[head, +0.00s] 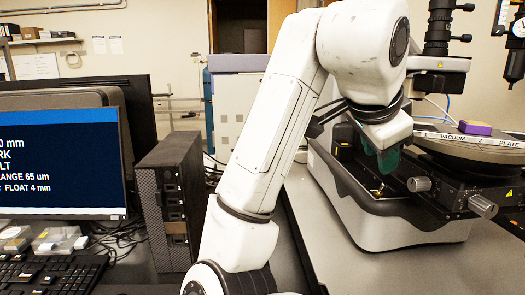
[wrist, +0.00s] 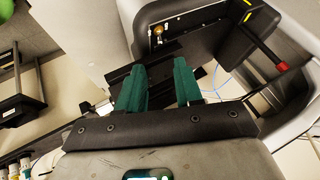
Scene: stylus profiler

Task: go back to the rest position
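My arm hides part of the profiler's left side in the head view.
A monitor (head: 62,160), a computer tower (head: 170,200) and a keyboard (head: 50,272) are at left. Bench at front right is clear.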

